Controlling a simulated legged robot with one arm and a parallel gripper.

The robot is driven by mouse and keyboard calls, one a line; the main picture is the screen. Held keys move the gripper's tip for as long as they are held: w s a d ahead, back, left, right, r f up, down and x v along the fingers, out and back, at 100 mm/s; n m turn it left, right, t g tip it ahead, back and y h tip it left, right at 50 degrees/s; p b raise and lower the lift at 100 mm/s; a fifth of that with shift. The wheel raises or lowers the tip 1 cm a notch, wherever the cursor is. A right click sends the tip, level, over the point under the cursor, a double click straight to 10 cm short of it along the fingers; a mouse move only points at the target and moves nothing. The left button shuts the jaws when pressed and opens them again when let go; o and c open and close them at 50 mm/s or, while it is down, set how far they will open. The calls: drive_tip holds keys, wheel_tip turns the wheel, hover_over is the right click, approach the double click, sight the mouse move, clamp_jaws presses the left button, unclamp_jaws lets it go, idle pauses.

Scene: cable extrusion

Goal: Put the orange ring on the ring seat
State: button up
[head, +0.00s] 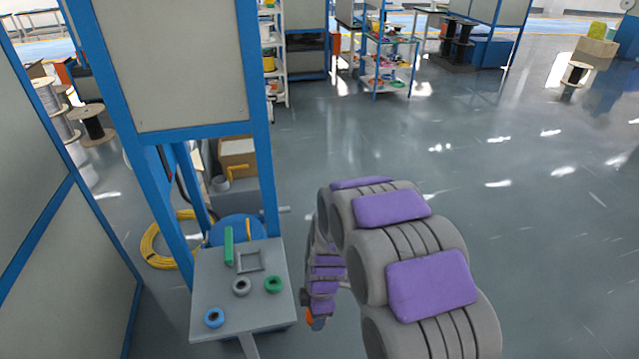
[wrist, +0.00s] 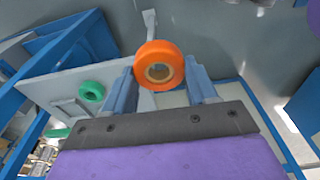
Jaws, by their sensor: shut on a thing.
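My gripper (wrist: 162,76) is shut on the orange ring (wrist: 159,50), which sits between its two blue fingers with its hole facing the wrist camera. In the head view my gripper (head: 314,312) hangs just right of the grey table, and only a bit of the orange ring (head: 311,320) shows. The table holds a grey ring-shaped piece (head: 241,279), a green ring (head: 274,277) and a blue ring (head: 214,311). I cannot tell for sure which piece is the ring seat. The green ring also shows in the wrist view (wrist: 92,84).
The grey table (head: 259,314) also bears a square frame (head: 239,262) and an upright green bar (head: 228,246) at its back. A blue-framed panel (head: 170,70) rises behind it. A yellow cable coil (head: 150,245) lies left. The floor to the right is open.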

drive_tip(key=w+d+r+m, duration=0.2)
drive_tip(key=d+r+m, duration=0.1)
drive_tip(key=d+m, duration=0.2)
drive_tip(key=w+d+r+m+t+h, duration=0.1)
drive_tip(key=w+d+r+m, duration=0.2)
drive_tip(key=m, duration=0.5)
drive_tip(key=w+d+r+m, duration=0.3)
drive_tip(key=d+r+m, duration=0.2)
drive_tip(key=d+m, duration=0.2)
drive_tip(key=shift+w+d+r+m+t, duration=0.2)
drive_tip(key=shift+w+d+m+t, duration=0.1)
drive_tip(key=shift+t, duration=0.1)
